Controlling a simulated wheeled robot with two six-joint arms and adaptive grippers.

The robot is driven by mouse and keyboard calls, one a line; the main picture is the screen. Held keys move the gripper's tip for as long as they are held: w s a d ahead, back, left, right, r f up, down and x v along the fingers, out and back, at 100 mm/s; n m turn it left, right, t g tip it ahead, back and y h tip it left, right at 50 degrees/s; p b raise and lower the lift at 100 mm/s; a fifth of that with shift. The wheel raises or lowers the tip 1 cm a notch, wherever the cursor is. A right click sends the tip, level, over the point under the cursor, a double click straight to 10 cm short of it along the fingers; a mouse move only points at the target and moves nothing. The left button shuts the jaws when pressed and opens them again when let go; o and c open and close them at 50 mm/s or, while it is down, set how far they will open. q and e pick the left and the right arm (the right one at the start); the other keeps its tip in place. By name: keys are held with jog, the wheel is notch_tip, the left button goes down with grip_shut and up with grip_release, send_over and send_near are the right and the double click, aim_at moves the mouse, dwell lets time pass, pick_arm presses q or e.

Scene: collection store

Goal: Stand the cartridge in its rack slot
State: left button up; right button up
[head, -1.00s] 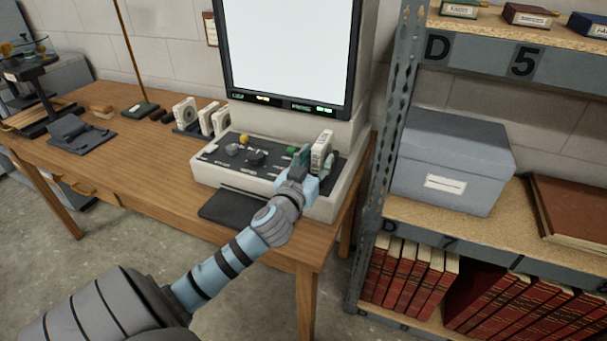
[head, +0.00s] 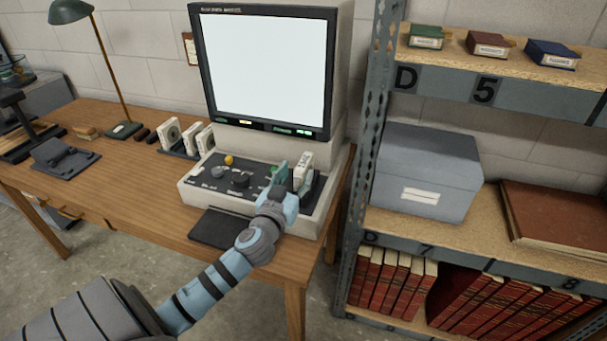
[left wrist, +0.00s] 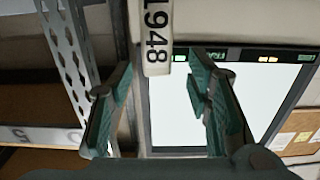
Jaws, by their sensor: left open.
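A white cartridge (head: 303,167) stands upright at the right end of the reader's control panel. In the left wrist view its label end, marked 1948 (left wrist: 157,32), shows beyond and between my fingertips. My left gripper (head: 291,183) is open beside the cartridge, with its green fingers apart; in the left wrist view (left wrist: 160,85) nothing is clamped between them. Whether a finger touches the cartridge I cannot tell. The dark rack (head: 181,153) stands on the desk left of the reader, with several white cartridges (head: 172,133) upright in it. Its free slots are hard to make out.
The reader's large lit screen (head: 265,70) rises behind the panel. A metal shelf (head: 366,150) with a grey box (head: 427,170) stands close on the right. A lamp (head: 105,65) and small items sit at the desk's left. The desk (head: 130,185) front is clear.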

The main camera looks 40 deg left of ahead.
aim_at(304, 162)
pick_arm(q)
jog(key=x, duration=0.6)
jog(key=shift+w+d+f, duration=0.1)
jog(key=shift+w+d, duration=0.05)
jog(key=shift+w, duration=0.15)
jog(key=shift+s, duration=0.1)
grip_shut()
